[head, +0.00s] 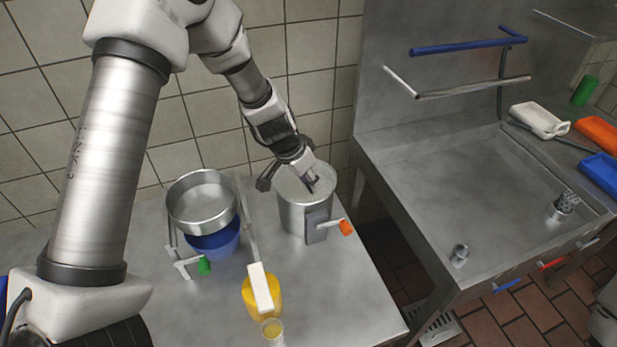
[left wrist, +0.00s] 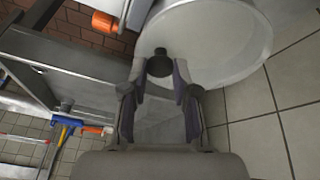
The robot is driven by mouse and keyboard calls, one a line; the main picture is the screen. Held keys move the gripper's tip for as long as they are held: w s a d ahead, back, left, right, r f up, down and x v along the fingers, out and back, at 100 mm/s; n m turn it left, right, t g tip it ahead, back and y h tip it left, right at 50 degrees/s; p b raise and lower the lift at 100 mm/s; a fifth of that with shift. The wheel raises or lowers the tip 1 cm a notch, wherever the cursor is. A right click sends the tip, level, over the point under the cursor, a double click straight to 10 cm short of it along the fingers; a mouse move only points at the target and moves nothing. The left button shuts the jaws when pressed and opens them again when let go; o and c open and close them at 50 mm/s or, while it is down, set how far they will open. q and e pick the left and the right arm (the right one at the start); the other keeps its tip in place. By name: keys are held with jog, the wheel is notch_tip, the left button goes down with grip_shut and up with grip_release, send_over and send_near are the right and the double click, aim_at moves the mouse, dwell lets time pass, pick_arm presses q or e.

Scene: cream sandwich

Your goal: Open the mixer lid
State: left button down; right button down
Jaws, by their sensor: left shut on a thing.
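The mixer (head: 291,219) is a grey metal cylinder near the right end of the table, with an orange-tipped lever (head: 346,227) at its front right. Its pale round lid (head: 288,186) is at the top, and I cannot tell whether it sits flush. My left gripper (head: 311,184) is over the lid from above. In the left wrist view the lid (left wrist: 215,45) is a wide pale disc with a dark knob (left wrist: 160,63) at its near side. The knob is between the fingertips of my left gripper (left wrist: 160,75), which is shut on it. My right gripper does not show.
A metal pan (head: 202,203) on a stand above a blue bowl (head: 217,242) is left of the mixer. A yellow container (head: 252,296) and a small cup (head: 272,331) are at the table's front. A metal sink unit (head: 450,190) stands to the right, across a gap.

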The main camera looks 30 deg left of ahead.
pick_arm(q)
jog(key=shift+g+h, duration=0.6)
jog(key=shift+h, duration=0.2)
jog(key=r+p, duration=0.1)
jog(key=p, duration=0.1)
jog(key=w+a+r+p, duration=0.1)
jog(key=p, duration=0.1)
jog(key=r+p, duration=0.1)
jog(key=r, duration=0.1)
jog(key=shift+w+a+r+p, duration=0.1)
jog(key=shift+w+a+p, duration=0.15)
jog(key=shift+p, duration=0.15)
jog(key=w+a+r+b, duration=0.2)
jog(key=w+a+r, duration=0.3)
jog(key=w+a, duration=0.2)
jog(key=shift+w+a+r, duration=0.15)
jog(key=shift+a+r, duration=0.1)
jog(key=shift+a, duration=0.85)
jog(key=c, duration=1.3)
grip_release()
jog(key=o, duration=0.4)
jog(key=shift+a, duration=0.1)
jog(key=shift+o, duration=0.2)
jog(key=w+a+r+p, duration=0.1)
jog(key=w+a, duration=0.3)
jog(key=a, duration=0.4)
jog(key=shift+w+a+r+p, duration=0.2)
jog(key=shift+a+r+p, duration=0.05)
jog(key=shift+r+p, duration=0.2)
